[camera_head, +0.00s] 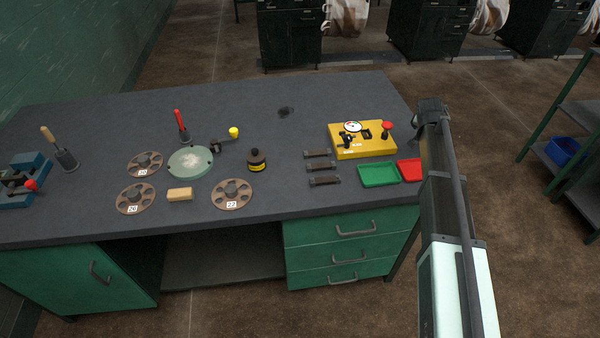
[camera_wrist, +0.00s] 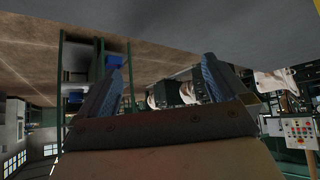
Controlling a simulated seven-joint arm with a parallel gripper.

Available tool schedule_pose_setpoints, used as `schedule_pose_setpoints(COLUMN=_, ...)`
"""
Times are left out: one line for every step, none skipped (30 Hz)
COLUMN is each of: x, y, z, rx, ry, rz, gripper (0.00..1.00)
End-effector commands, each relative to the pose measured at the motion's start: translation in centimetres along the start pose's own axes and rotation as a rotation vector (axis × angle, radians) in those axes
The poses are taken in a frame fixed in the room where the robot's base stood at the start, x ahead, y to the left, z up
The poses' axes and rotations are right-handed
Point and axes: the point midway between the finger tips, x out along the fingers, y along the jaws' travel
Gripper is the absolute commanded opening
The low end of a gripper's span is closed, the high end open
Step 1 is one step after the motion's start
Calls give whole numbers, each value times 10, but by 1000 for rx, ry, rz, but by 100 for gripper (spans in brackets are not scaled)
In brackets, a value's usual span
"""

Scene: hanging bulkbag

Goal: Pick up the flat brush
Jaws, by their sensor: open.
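My gripper (camera_head: 432,108) is at the right edge of the bench, far from both tools. In the wrist view my gripper (camera_wrist: 163,68) has its two fingers wide apart with nothing between them. The brush is not visible in the wrist view.
The workbench (camera_head: 310,105) holds several brown discs, a pale green round plate (camera_head: 190,161), a dark bottle (camera_head: 256,160), a yellow gauge box (camera_head: 362,140), a green tray (camera_head: 378,174) and a red tray (camera_head: 410,170). A blue vise-like device (camera_head: 22,180) is beside the brush. The back is mostly clear.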

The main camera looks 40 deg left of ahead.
Motion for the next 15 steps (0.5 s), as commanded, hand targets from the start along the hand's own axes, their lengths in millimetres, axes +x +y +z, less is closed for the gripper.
schedule_pose_setpoints(x=-14, y=-32, z=-1, rx=-21, ry=-4, rz=-20, gripper=100)
schedule_pose_setpoints(x=-22, y=-47, z=0, rx=-32, ry=-7, rz=-29, gripper=100)
schedule_pose_setpoints(x=-33, y=-68, z=1, rx=-46, ry=-12, rz=-41, gripper=100)
schedule_pose_setpoints(x=-41, y=-83, z=2, rx=-57, ry=-15, rz=-50, gripper=100)
schedule_pose_setpoints(x=-50, y=-98, z=4, rx=-68, ry=-19, rz=-59, gripper=100)
schedule_pose_setpoints(x=-62, y=-118, z=6, rx=-82, ry=-24, rz=-71, gripper=100)
schedule_pose_setpoints(x=-71, y=-132, z=8, rx=-93, ry=-27, rz=-79, gripper=100)
schedule_pose_setpoints(x=-80, y=-146, z=10, rx=-103, ry=-31, rz=-88, gripper=100)
schedule_pose_setpoints(x=-92, y=-165, z=13, rx=-118, ry=-34, rz=-99, gripper=100)
schedule_pose_setpoints(x=-101, y=-178, z=16, rx=-128, ry=-38, rz=-107, gripper=100)
schedule_pose_setpoints(x=-111, y=-192, z=19, rx=-139, ry=-42, rz=-115, gripper=100)
schedule_pose_setpoints(x=-121, y=-207, z=32, rx=-153, ry=-64, rz=-126, gripper=100)
schedule_pose_setpoints(x=-129, y=-219, z=41, rx=-164, ry=-82, rz=-133, gripper=100)
schedule_pose_setpoints(x=-137, y=-231, z=51, rx=-175, ry=-99, rz=-142, gripper=100)
schedule_pose_setpoints(x=-148, y=-246, z=63, rx=-190, ry=-121, rz=-153, gripper=100)
